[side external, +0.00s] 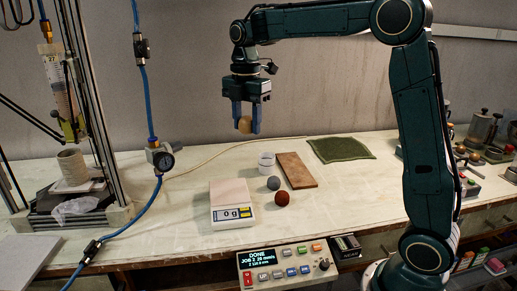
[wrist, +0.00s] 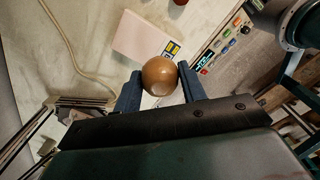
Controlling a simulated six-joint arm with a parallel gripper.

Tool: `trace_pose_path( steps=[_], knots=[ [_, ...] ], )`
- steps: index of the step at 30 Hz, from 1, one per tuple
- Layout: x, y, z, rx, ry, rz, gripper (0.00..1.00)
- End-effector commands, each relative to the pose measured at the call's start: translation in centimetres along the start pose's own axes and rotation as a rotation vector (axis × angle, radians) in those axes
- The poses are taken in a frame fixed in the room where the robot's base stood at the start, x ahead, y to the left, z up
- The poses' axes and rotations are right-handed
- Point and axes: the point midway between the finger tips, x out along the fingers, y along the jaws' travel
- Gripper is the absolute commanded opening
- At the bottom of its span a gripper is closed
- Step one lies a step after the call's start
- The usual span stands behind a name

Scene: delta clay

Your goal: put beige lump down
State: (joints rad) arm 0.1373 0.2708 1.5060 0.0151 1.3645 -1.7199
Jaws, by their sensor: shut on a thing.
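The beige lump (side external: 245,125) is a round ball held between the two blue fingers of my gripper (side external: 246,118), high above the table. In the wrist view the lump (wrist: 160,76) looks tan-brown and sits between the fingertips of my gripper (wrist: 157,82). My gripper is shut on it, and the lump touches nothing else. Below, a pink-topped scale (side external: 232,202) stands on the table and reads 0 g. The scale (wrist: 143,38) also shows beyond the lump in the wrist view, partly hidden by it.
A control box (side external: 288,268) is at the front edge. A clay printer frame (side external: 85,120) and blue hose stand left.

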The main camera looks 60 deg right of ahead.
Motion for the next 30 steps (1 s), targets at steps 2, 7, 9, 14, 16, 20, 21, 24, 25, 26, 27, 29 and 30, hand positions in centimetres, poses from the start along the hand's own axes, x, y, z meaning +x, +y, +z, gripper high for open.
trace_pose_path(
  steps=[2,7,9,14,16,20,21,24,25,26,27,29,30],
  knots=[
    [-0.2,1.6,-0.1,-0.001,0.0,0.001,0.17],
    [-0.5,4.1,-0.4,-0.003,0.0,0.0,0.17],
    [-0.6,5.0,-0.5,-0.004,0.0,0.002,0.17],
    [-0.6,6.2,-0.7,-0.003,0.001,0.001,0.17],
    [-0.7,6.4,-0.7,-0.003,0.001,0.001,0.17],
    [-0.7,6.6,-0.8,-0.003,0.001,0.001,0.17],
    [-0.7,6.6,-0.8,-0.003,0.001,0.001,0.17],
    [-0.6,6.6,-0.8,-0.003,0.001,0.001,0.17],
    [-0.5,6.6,-0.8,-0.003,0.001,0.001,0.17],
    [-0.3,6.6,-0.8,-0.003,0.001,0.0,0.17],
    [0.0,6.6,-0.8,-0.003,0.001,-0.001,0.17],
    [0.5,6.6,-0.7,-0.003,0.001,-0.001,0.17],
    [1.0,6.6,-0.7,-0.002,0.001,-0.002,0.17]
  ],
)
